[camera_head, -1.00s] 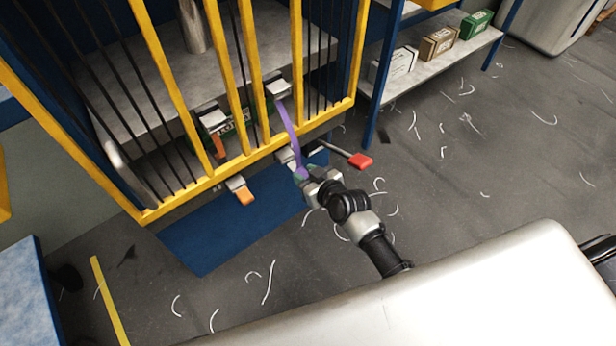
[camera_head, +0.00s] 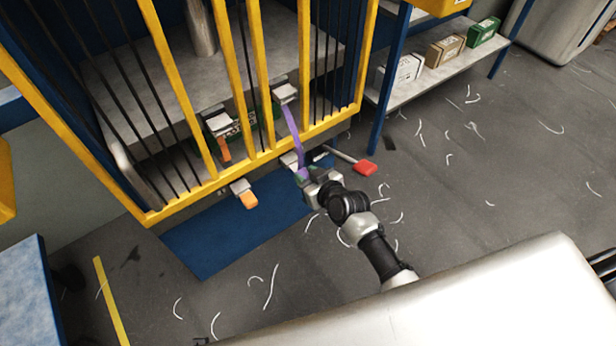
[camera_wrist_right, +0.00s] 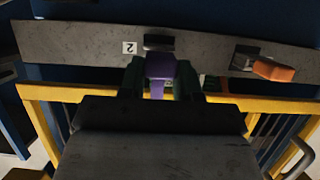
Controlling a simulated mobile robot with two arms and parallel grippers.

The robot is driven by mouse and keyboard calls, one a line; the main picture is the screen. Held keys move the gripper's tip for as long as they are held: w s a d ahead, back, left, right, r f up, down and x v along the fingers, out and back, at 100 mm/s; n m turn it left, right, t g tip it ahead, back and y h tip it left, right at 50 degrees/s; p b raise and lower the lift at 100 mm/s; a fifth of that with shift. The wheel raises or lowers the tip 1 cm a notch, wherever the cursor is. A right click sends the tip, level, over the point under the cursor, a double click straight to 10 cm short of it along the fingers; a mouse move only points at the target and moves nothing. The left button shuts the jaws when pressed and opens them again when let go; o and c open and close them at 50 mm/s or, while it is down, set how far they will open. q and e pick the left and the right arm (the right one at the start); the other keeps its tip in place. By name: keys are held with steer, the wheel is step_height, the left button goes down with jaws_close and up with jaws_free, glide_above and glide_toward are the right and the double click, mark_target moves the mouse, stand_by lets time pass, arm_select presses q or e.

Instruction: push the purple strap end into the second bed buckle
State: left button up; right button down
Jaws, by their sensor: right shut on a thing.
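The purple strap (camera_head: 293,130) hangs from a grey buckle (camera_head: 286,92) behind the yellow bars and runs down to my right gripper (camera_head: 306,176). In the right wrist view, my right gripper (camera_wrist_right: 160,82) is shut on the purple strap end (camera_wrist_right: 160,66), with one dark finger on each side. The second bed buckle (camera_wrist_right: 158,42), beside a label "2", lies just beyond the strap end; I cannot tell whether they touch. In the head view, this buckle (camera_head: 289,160) is partly hidden by the gripper and strap. My left gripper is not in view.
An orange strap end sits at another bed buckle (camera_head: 241,188), left of the gripper. A red-ended lever (camera_head: 364,168) sticks out to the right.

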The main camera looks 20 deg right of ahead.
steer(key=shift+w+a, duration=0.25)
steer(key=shift+w, duration=0.4)
steer(key=shift+w+a, duration=0.1)
steer(key=shift+w, duration=0.25)
steer(key=c, duration=0.7)
jaws_free()
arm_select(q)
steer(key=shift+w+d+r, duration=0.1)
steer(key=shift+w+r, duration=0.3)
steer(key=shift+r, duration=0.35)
arm_select(e)
steer(key=shift+s, duration=0.1)
steer(key=shift+s+r, duration=0.1)
steer(key=shift+s, duration=0.15)
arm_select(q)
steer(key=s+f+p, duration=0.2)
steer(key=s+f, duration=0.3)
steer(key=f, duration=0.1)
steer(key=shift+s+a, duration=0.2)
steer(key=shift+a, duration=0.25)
arm_select(e)
steer(key=v, duration=1)
